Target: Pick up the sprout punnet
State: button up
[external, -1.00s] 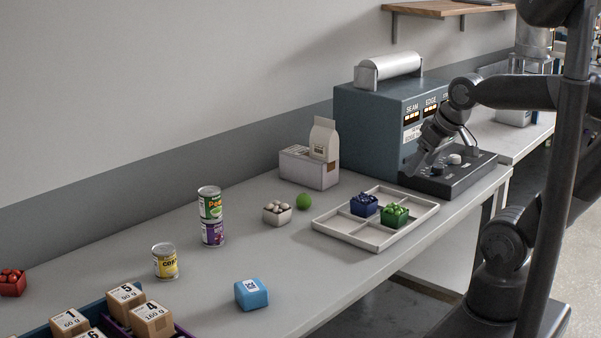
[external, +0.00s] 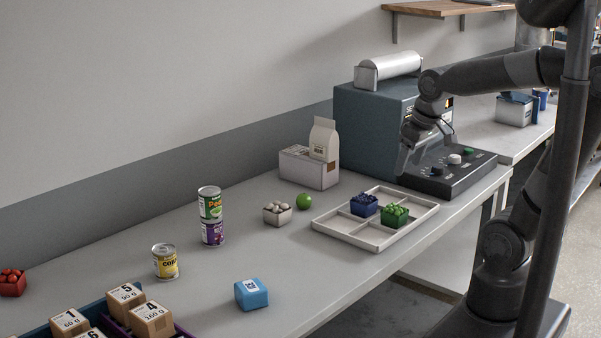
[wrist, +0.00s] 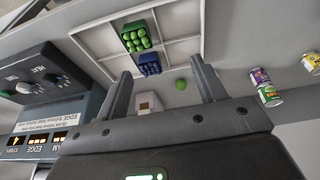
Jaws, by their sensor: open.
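The sprout punnet, a green box heaped with round green sprouts (external: 395,215), sits in the right front part of the white divided tray (external: 349,237). It also shows in the wrist view (wrist: 135,37), beside a dark blue punnet (wrist: 149,64). That blue punnet (external: 364,205) stands just left of it in the external view. My gripper (external: 402,172) is open and empty, pointing down above the tray's back right end, near the sealing machine. In the wrist view its two fingers (wrist: 160,85) stand wide apart, with the punnets beyond them.
The sealing machine (external: 365,125) and its knob panel (external: 462,172) stand close behind and right of the gripper. A green apple (external: 304,201), a mushroom punnet (external: 277,213), stacked cans (external: 211,216) and a blue box (external: 251,293) stand left of the tray. Bare counter lies between them.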

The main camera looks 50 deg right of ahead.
aim_at(393, 208)
jog(key=w+d+f+g, duration=0.4)
jog(key=w+d+f, duration=0.2)
jog(key=w+f, duration=0.1)
jog(key=f, duration=1)
jog(key=shift+w+f, duration=0.2)
jog(key=shift+f, duration=0.15)
jog(key=shift+c, duration=0.5)
jog(key=c, duration=0.6)
jog(key=shift+r, duration=0.15)
jog(key=shift+c, duration=0.2)
